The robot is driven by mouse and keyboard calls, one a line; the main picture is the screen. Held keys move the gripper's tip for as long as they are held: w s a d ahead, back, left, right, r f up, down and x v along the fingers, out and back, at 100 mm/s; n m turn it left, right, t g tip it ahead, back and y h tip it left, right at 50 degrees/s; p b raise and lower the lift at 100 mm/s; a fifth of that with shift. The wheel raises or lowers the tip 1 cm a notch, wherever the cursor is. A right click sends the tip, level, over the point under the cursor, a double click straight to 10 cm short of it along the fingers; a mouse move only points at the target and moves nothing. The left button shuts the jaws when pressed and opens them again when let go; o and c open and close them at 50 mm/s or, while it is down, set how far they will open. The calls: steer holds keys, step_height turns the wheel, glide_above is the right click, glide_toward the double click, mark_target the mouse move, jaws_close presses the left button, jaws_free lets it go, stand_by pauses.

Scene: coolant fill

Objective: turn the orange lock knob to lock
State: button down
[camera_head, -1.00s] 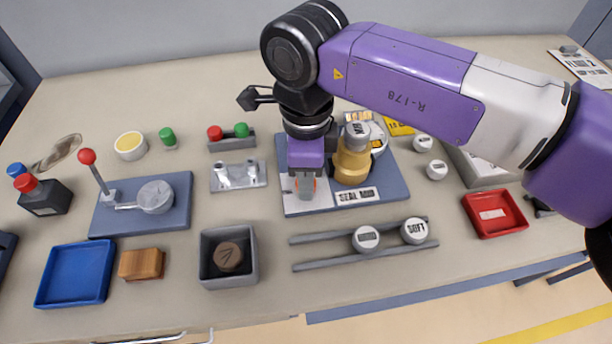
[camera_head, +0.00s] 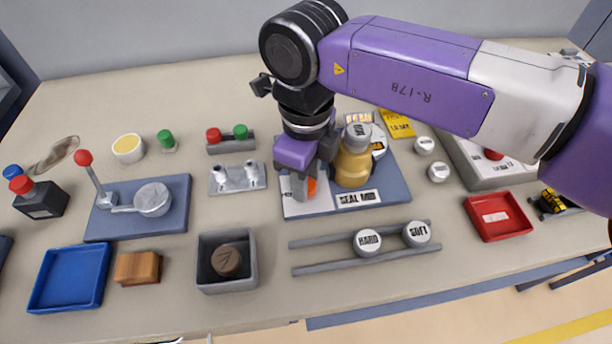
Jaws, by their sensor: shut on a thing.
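The orange lock knob (camera_head: 311,187) shows as a small orange patch on the blue-grey seal plate (camera_head: 397,185), left of the brass-coloured cylinder (camera_head: 353,165). My gripper (camera_head: 304,190) points down at the knob and is shut on it. Its grey fingers hide the knob's left side. The knob's lock marking cannot be read. The cylinder stands upright with a grey cap (camera_head: 357,135) on top, close beside my gripper. A "SEAL MOD" label (camera_head: 358,197) lies in front of it.
Two grey rails (camera_head: 330,268) with white "HARD" (camera_head: 367,243) and "SOFT" (camera_head: 417,233) pucks lie in front. A grey bin (camera_head: 227,283) stands front left, a red tray (camera_head: 498,217) right. A lever plate (camera_head: 108,225) is at left.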

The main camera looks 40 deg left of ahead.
steer(key=c, duration=1)
jaws_free()
steer(key=shift+o, duration=0.2)
steer(key=shift+r, duration=0.1)
step_height(320, 180, up, 8)
steer(key=shift+f, duration=0.15)
